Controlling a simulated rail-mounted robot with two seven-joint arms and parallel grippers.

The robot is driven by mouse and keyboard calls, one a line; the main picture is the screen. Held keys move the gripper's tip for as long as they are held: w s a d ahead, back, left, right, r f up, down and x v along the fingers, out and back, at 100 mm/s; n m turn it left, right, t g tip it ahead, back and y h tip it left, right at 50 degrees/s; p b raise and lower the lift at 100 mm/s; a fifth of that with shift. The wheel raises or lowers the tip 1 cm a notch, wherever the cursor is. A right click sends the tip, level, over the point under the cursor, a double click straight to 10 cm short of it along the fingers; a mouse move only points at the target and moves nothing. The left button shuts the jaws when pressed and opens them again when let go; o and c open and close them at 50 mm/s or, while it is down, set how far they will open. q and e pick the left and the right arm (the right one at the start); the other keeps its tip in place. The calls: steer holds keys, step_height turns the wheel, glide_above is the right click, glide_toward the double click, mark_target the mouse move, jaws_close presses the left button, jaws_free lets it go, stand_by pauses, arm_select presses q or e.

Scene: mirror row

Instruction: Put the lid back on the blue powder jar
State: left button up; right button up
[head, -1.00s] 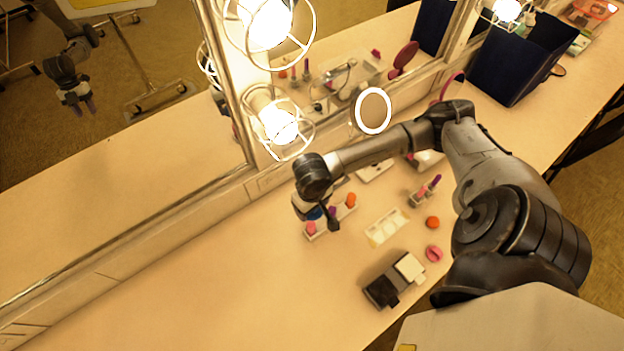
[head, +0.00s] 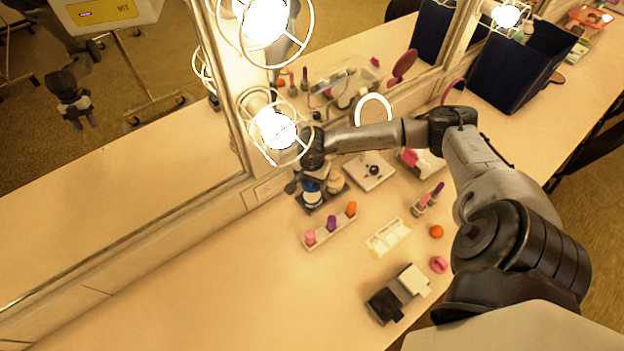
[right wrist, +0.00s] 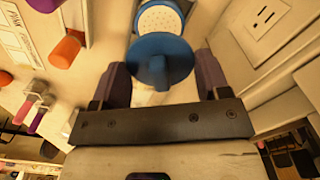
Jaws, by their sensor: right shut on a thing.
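My right gripper (right wrist: 161,85) is shut on the blue lid (right wrist: 160,55), a round disc with a knob, held between the two dark fingers. The blue powder jar (right wrist: 158,20) is just beyond the lid in the right wrist view, its white perforated top uncovered and partly hidden by the lid. In the head view the right gripper (head: 306,180) is at the back of the counter by the mirror, over the dark tray (head: 328,200). My left gripper shows only as a mirror reflection.
A beige jar (head: 336,183) stands close right of the blue one. A lipstick holder (head: 325,234), a white square item with a dark knob (head: 370,170) and a palette (head: 388,237) lie nearby. Mirror and caged bulbs (head: 275,128) are close behind. The left counter is clear.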

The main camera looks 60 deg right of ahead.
mark_target(312, 195)
steer(key=shift+f+b, duration=0.75)
steer(key=shift+f, duration=0.8)
steer(key=shift+f+b, duration=0.65)
steer(key=shift+f, duration=0.25)
arm_select(q)
steer(key=f+b, duration=0.1)
steer(key=f, duration=0.3)
steer(key=shift+d, duration=0.2)
arm_select(e)
steer(key=shift+f, duration=0.5)
arm_select(q)
steer(key=shift+a, duration=0.2)
steer(key=shift+f, duration=0.2)
steer(key=shift+d, duration=0.2)
steer(key=shift+a+f+b, duration=0.2)
steer(key=shift+f+b, duration=0.05)
steer(key=shift+b, duration=0.25)
steer(key=shift+d+f, duration=0.2)
arm_select(e)
steer(key=shift+f, duration=0.1)
